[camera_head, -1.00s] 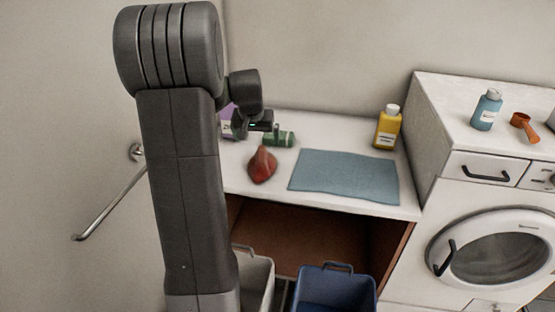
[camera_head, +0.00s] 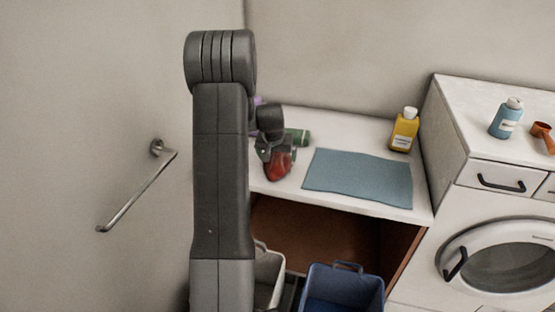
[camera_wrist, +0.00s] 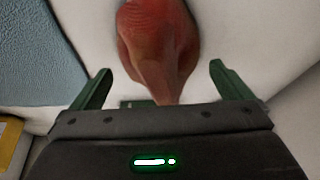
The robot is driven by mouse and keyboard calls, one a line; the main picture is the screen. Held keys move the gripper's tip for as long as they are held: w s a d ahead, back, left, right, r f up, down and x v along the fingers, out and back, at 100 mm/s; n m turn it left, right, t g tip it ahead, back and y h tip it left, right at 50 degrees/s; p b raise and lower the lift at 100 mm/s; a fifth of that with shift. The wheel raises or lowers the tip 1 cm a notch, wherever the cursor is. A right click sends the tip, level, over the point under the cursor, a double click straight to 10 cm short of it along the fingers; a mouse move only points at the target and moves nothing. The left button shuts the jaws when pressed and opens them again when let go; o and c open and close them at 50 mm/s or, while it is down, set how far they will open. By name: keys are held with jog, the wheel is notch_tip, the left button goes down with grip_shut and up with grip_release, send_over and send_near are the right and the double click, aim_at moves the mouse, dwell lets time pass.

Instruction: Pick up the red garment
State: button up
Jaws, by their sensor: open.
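The red garment (camera_head: 279,168) is a crumpled, pointed bundle on the white counter, left of the blue cloth. In the wrist view the red garment (camera_wrist: 158,45) fills the top middle, its narrow end pointing toward my gripper (camera_wrist: 155,85). The two green fingers are spread wide, one on each side of that narrow end, with nothing clamped between them. In the head view my gripper (camera_head: 270,150) is right at the garment and hides its upper part. I cannot tell whether the fingers touch it.
A flat blue cloth (camera_head: 358,178) lies right of the garment. A yellow bottle (camera_head: 404,131) stands behind it, and a green cylinder (camera_head: 298,137) lies behind my gripper. A blue bin (camera_head: 342,289) and a pale bin (camera_head: 267,276) stand below. The washer (camera_head: 500,253) is at right.

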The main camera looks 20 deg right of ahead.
jog(key=shift+x, duration=0.85)
jog(key=c, duration=1.1)
jog(key=shift+r, duration=0.1)
